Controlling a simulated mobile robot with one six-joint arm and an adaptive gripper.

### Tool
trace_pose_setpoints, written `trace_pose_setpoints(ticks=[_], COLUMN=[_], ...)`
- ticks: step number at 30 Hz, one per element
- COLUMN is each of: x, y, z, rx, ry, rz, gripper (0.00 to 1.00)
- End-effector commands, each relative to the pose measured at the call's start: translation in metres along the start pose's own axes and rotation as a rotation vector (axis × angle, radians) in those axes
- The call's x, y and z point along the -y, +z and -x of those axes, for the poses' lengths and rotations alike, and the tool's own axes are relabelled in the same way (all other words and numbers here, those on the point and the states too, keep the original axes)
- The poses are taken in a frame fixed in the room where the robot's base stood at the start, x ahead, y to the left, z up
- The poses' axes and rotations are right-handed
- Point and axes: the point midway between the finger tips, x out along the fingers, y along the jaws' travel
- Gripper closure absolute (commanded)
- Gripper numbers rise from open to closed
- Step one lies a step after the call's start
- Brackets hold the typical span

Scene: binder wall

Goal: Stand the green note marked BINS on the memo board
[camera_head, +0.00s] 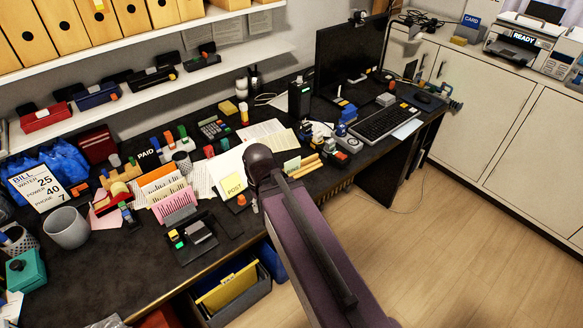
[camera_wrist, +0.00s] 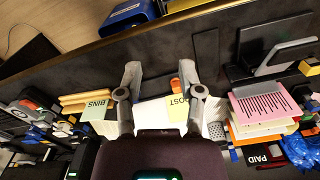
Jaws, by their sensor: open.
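The green note marked BINS (camera_wrist: 97,108) shows in the wrist view at left, outside my gripper's fingers, beside yellow-tan rolls. In the head view the pale green note (camera_head: 292,165) sits just right of my dark wrist, its lettering too small to read. My gripper (camera_wrist: 159,80) is open over the desk, with nothing held between its fingers. A yellow note marked POST (camera_wrist: 178,108) shows close to the right finger; in the head view the POST note (camera_head: 232,184) is left of my wrist. I cannot tell for certain which surface is the memo board. My fingertips are mostly hidden in the head view.
A pink card (camera_head: 177,203) and orange folders stand left of my gripper. A grey cup (camera_head: 67,228) is further left. The monitor (camera_head: 349,52) and keyboard (camera_head: 382,122) are at right. Clutter crowds the desk; its front left is clearer.

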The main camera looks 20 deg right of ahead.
Motion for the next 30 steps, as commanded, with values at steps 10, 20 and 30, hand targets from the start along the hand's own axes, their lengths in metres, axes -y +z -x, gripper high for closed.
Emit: trace_pose_setpoints(ticks=[10,20,30], x=[-0.001,-0.022,-0.058], y=[-0.002,-0.035,-0.098], z=[-0.002,-0.029,-0.056], rx=[0.000,0.014,0.163], ry=[0.007,0.179,0.525], rz=[0.012,0.259,0.764], gripper=[0.53,0.53,0.53])
